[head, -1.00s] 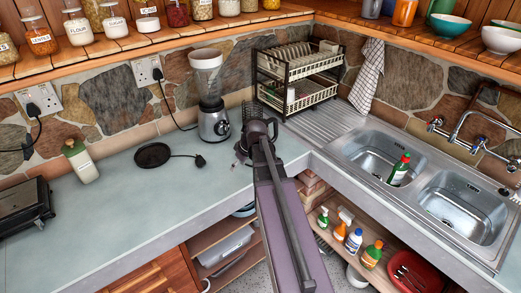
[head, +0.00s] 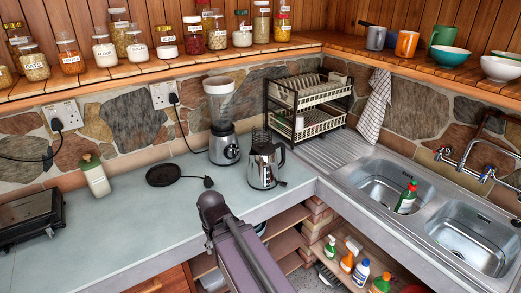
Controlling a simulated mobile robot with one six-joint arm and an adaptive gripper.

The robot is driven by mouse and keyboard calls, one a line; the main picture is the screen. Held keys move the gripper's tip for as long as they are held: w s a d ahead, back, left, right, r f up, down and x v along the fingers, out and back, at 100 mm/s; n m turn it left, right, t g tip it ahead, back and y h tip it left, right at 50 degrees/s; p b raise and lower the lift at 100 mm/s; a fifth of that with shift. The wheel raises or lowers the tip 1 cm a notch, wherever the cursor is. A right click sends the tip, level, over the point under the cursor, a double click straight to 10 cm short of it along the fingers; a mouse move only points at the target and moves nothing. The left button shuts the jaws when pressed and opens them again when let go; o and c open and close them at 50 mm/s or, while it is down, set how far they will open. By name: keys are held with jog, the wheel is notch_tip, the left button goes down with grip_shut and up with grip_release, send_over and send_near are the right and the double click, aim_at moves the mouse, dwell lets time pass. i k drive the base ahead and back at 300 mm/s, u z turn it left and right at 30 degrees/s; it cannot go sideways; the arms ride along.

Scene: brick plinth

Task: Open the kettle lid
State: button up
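A steel kettle (head: 263,171) with a black handle on its right side stands upright on the grey worktop, near the inner corner of the counter. Its lid (head: 265,148) looks down on the kettle's top, though it is small in this view. My arm comes in from the bottom of the picture and ends in a dark rounded joint to the left of and nearer than the kettle, with a gap between them. My gripper's fingers do not show; they are out of sight behind or below that joint.
A blender (head: 223,130) stands just behind and left of the kettle. A two-tier dish rack (head: 308,107) is behind it to the right. A round black base with a cord (head: 163,176) lies to the left. The double sink (head: 468,236) is at right.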

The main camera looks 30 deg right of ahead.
aim_at(263, 149)
jog(key=k, duration=1.35)
jog(key=z, duration=0.45)
jog(key=i, duration=1.1)
jog(key=z, duration=0.45)
jog(key=i, duration=0.6)
jog(key=z, duration=0.1)
